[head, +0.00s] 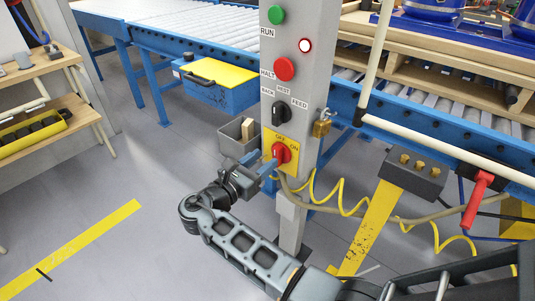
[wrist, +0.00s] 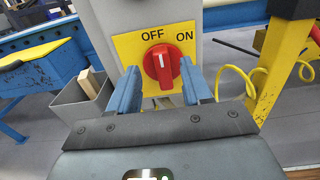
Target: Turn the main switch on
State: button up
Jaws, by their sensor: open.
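The main switch is a red rotary knob (wrist: 162,66) on a yellow plate (wrist: 122,45) marked OFF at upper left and ON at upper right. In the wrist view its white pointer line is near upright, closer to the OFF mark. In the head view the red knob (head: 281,153) is low on the grey post. My gripper (wrist: 158,72) is open, with one blue finger to each side of the knob; contact cannot be told. In the head view my gripper (head: 268,168) reaches the plate from the lower left.
Above on the post (head: 292,100) are a green RUN button (head: 277,15), a red HALT button (head: 284,69) and a black selector (head: 281,112). A padlock (head: 322,124) hangs at right. A grey bin (head: 231,139) stands left. A yellow coiled cable (head: 345,207) hangs right.

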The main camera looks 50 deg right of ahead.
aim_at(275, 151)
jog(key=shift+d, duration=2.15)
